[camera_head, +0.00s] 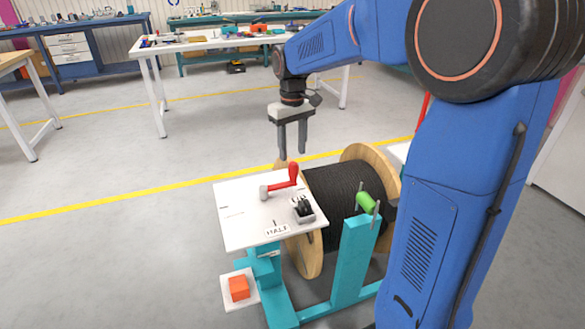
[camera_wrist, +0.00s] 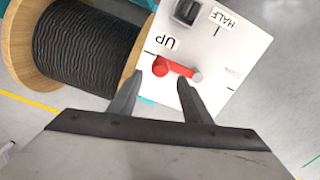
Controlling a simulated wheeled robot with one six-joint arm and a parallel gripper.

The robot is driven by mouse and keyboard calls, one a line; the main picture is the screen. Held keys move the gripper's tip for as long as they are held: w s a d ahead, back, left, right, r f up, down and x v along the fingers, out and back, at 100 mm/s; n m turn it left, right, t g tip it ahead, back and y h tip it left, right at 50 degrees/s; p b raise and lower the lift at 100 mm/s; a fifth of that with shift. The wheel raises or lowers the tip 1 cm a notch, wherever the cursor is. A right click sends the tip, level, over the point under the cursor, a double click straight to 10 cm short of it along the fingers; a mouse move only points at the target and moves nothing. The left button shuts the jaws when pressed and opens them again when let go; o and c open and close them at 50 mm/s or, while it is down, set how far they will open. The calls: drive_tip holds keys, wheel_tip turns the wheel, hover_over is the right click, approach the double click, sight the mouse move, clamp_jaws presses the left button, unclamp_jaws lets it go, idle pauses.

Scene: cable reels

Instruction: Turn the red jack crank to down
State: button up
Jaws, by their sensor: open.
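The red jack crank (camera_head: 282,184) is on a white panel (camera_head: 238,229), with a grey hub at its left and a red knob standing up at its right end. In the wrist view the crank (camera_wrist: 174,68) lies beside the UP label (camera_wrist: 170,43), its knob end near that label. My gripper (camera_head: 291,157) is open and empty, above the panel and the crank with its fingers pointing down. A gap between fingers and crank shows in the head view.
A black switch (camera_head: 304,208) sits on the panel by a HALF label (camera_head: 277,230). A wooden reel of black cable (camera_head: 343,190) stands right behind the panel, with a green part (camera_head: 367,203) on a teal stand (camera_head: 352,262). An orange block (camera_head: 239,287) is below.

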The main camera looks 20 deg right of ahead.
sight(292, 163)
wheel_tip(292, 163, down, 7)
drive_tip(key=shift+f, duration=0.15)
idle(0.4)
clamp_jaws()
